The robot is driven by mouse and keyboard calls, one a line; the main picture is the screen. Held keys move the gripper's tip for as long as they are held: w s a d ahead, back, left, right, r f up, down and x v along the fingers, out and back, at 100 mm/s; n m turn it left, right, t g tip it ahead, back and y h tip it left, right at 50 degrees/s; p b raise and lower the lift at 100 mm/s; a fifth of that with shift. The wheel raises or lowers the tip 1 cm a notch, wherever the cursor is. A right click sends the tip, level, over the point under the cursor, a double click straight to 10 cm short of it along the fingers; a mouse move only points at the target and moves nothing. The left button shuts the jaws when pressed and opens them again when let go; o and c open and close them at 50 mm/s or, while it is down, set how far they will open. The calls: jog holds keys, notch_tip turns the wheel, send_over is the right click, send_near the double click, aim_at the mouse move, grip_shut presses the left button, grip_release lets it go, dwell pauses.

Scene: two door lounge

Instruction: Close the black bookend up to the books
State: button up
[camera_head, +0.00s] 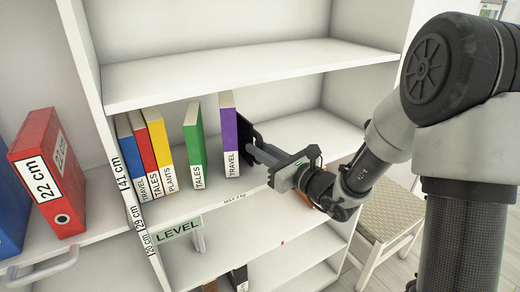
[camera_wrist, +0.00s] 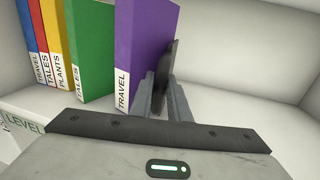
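The black bookend (camera_head: 244,133) stands upright on the middle shelf, against or very near the right side of the purple book (camera_head: 229,137). In the wrist view the bookend (camera_wrist: 165,75) shows as a dark plate between my fingers. My gripper (camera_wrist: 163,98) has a finger on each side of this plate; contact on both sides is hard to make out. In the head view my gripper (camera_head: 252,148) reaches in from the right. A green book (camera_head: 195,145) stands left of the purple one with a gap between. Blue, red and yellow books (camera_head: 158,150) stand together at the left.
A "LEVEL" sign (camera_head: 178,230) hangs below the shelf front. A red binder (camera_head: 50,170) stands in the left bay. A stool (camera_head: 385,225) is at the right. The shelf right of the bookend is clear.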

jog(key=o, duration=0.3)
jog(key=shift+d, duration=0.15)
jog(key=shift+s+d, duration=0.25)
jog(key=shift+d, duration=0.05)
jog(key=p+v, duration=0.3)
jog(key=v, duration=1.3)
jog(key=shift+s, duration=0.3)
